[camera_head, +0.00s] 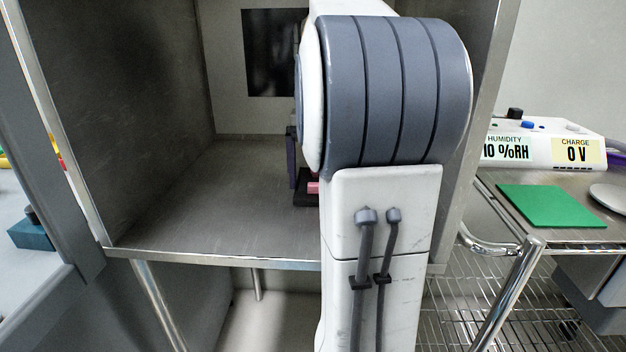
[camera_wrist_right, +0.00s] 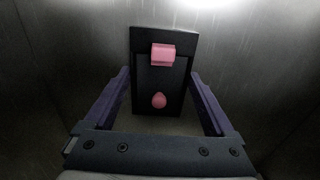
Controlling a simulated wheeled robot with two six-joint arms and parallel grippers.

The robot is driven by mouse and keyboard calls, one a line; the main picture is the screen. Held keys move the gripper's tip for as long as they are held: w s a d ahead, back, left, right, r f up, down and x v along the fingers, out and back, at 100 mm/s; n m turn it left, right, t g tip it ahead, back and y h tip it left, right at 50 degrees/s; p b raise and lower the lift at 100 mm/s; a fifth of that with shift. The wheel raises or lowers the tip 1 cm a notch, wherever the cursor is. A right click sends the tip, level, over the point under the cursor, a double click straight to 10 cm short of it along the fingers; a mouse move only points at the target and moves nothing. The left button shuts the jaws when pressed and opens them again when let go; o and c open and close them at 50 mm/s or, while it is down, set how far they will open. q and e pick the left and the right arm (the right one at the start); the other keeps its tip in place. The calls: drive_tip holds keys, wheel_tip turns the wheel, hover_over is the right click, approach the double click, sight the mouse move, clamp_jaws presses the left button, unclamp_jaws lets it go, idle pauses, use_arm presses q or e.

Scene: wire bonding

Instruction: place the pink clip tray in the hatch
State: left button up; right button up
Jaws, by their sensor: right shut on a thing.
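The pink clip tray is a dark tray (camera_wrist_right: 145,88) with a pink clip block and a pink oval on it. In the right wrist view it lies between the two purple fingers of my right gripper (camera_wrist_right: 160,78), which is shut on it. In the head view only a small dark and pink part of the tray (camera_head: 305,199) shows beside my right arm. The hatch (camera_head: 215,215) is an open-fronted metal chamber. My right gripper (camera_head: 297,170) is inside it, largely hidden by my arm. I cannot tell whether the tray touches the floor. My left gripper is not in view.
The hatch has metal side walls, a front lip (camera_head: 215,258) and a dark panel (camera_head: 272,52) at the back. Its floor left of my arm is clear. A cart at right carries a green mat (camera_head: 552,206) and a humidity and charge meter (camera_head: 545,150).

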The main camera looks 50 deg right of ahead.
drive_tip(key=o, duration=1.1)
drive_tip(key=shift+f, duration=0.1)
wheel_tip(320, 180, up, 8)
drive_tip(key=p, duration=0.3)
drive_tip(key=shift+p, duration=0.35)
drive_tip(key=shift+w, duration=0.1)
